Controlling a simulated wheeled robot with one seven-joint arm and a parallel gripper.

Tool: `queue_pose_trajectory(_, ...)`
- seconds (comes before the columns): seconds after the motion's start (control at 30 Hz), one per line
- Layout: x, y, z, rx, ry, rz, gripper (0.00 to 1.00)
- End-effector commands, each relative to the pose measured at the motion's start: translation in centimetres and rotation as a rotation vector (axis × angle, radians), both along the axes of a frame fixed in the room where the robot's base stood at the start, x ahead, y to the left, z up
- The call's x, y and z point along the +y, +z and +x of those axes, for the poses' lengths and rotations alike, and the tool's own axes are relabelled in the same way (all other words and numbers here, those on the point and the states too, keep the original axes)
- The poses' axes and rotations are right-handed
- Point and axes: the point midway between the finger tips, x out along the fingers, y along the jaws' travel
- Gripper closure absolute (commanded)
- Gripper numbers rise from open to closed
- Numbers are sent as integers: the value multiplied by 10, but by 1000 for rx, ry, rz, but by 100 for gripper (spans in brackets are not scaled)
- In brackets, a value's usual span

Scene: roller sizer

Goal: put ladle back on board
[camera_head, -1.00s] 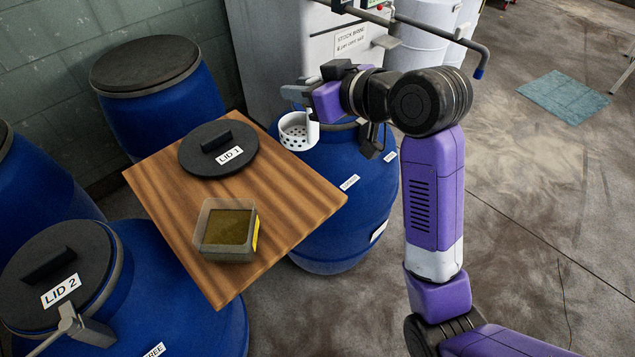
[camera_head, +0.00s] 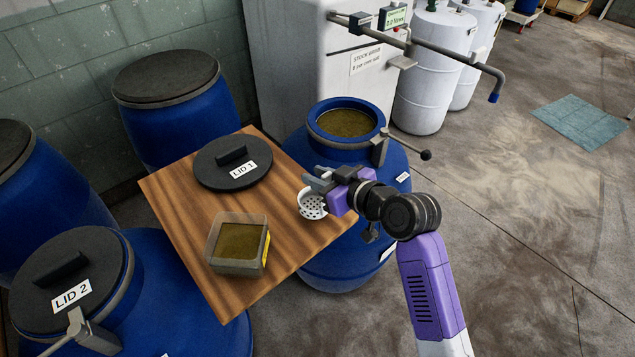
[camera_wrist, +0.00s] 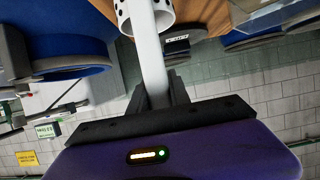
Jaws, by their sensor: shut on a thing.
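The ladle (camera_head: 313,204) has a white perforated cup, which is over the right part of the wooden board (camera_head: 180,211). I cannot tell whether the cup touches the wood. My gripper (camera_head: 325,180) is shut on the ladle's handle, beside the open barrel. In the wrist view the white handle (camera_wrist: 150,62) runs up from between the fingers of my gripper (camera_wrist: 160,95), with the cup at the top edge. The part of the handle inside the jaws is hidden.
On the board lie the black LID 1 (camera_head: 225,170) and a square tub of brownish-green contents (camera_head: 238,262). The open blue barrel (camera_head: 312,132), with a clamp lever (camera_head: 408,147), stands behind my gripper. A pipe arm (camera_head: 450,58) overhangs at upper right. Bare wood shows at the board's front right.

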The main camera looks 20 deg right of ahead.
Motion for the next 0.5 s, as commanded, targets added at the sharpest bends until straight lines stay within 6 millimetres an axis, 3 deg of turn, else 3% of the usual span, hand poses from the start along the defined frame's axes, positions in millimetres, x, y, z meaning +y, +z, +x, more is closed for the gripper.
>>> queue_pose_trajectory(0.17,0,-22,0,2,1,1,100)
queue_pose_trajectory(0.5,0,-25,0,-1,-1,-1,100)
